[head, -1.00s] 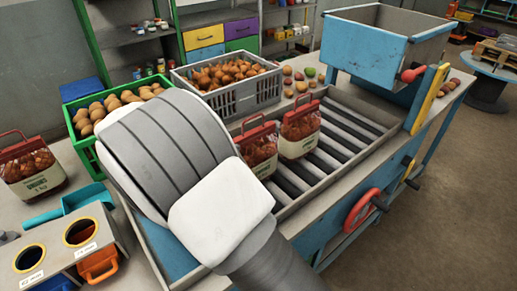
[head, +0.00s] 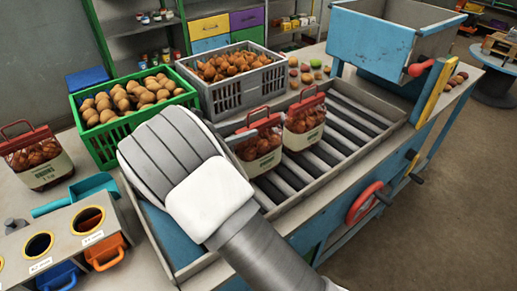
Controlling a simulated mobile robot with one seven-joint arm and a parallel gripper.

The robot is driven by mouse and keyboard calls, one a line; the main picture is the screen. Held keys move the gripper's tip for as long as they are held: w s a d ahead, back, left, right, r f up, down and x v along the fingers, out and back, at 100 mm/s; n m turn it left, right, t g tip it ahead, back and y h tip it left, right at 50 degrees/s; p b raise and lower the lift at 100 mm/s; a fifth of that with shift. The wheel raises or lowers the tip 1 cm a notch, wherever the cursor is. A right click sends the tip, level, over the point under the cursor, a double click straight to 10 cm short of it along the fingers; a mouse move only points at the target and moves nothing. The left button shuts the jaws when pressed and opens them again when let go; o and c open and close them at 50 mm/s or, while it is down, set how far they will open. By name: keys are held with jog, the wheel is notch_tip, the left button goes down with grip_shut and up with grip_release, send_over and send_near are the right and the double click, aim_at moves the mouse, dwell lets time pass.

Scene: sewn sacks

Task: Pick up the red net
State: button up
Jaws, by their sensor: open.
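Several net bags of onions with red tops and handles are in the head view. One red net (head: 259,148) stands on the roller tray, nearest my arm. A second red net (head: 304,121) stands just right of it on the rollers. A third red net (head: 38,160) stands on the table at the far left. My gripper (head: 242,137) is mostly hidden behind my arm; a grey sliver of it shows at the upper left of the nearest net. It is open. Whether it touches that net cannot be told.
A green crate of potatoes (head: 102,141) and a grey crate of onions (head: 230,95) stand behind. A blue hopper (head: 372,42) rises at the roller tray's far end. A holed box (head: 62,228) and teal scoop (head: 90,187) lie at left. Bare rollers (head: 345,128) are right of the nets.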

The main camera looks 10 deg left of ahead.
aim_at(258, 123)
jog(key=p+x, duration=0.1)
jog(key=x, duration=0.4)
jog(key=shift+d+f, duration=0.2)
jog(key=shift+d, duration=0.15)
grip_shut()
dwell(1.1)
jog(key=shift+r, duration=0.15)
